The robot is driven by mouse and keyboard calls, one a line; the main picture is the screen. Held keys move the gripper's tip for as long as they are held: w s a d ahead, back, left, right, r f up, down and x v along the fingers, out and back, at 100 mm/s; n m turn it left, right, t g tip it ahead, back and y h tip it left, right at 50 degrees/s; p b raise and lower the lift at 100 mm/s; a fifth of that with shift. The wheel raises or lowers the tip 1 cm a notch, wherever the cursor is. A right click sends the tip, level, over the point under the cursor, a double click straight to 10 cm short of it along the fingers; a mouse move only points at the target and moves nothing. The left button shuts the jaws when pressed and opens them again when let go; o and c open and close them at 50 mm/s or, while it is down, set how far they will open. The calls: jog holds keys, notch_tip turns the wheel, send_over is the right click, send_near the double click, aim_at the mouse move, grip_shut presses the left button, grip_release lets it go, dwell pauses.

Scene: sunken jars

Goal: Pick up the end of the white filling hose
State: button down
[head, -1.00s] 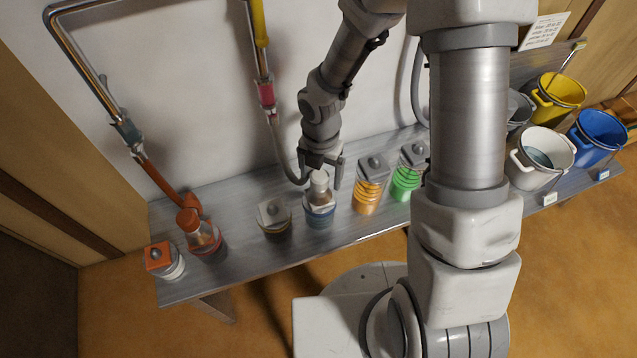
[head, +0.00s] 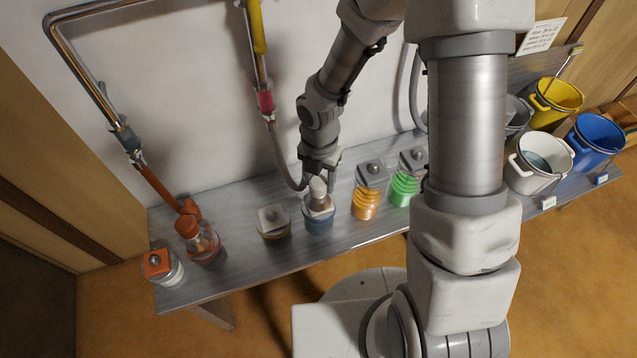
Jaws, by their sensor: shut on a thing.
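The grey-white hose (head: 279,155) hangs from a wall pipe and curves down to the bench. Its pale, thick end (head: 318,190) stands upright in the mouth of a glass jar with blue contents (head: 319,222). My gripper (head: 319,177) points down from above and is shut on the hose end, with a finger on either side of it. The hose end's lower part is inside the jar, and its top is partly hidden by the gripper.
A red hose (head: 160,187) ends in a jar far left. Buckets (head: 541,160) stand at right. The bench's front strip is clear.

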jog(key=shift+r, duration=0.5)
jog(key=r, duration=0.2)
jog(key=d+r+p, duration=0.1)
jog(key=shift+w+r, duration=0.25)
jog(key=shift+r, duration=0.15)
jog(key=w+d+r+p, duration=0.1)
jog(key=w+d+r, duration=0.4)
jog(key=d, duration=0.4)
jog(key=shift+d+r, duration=0.2)
jog(key=shift+r, duration=0.4)
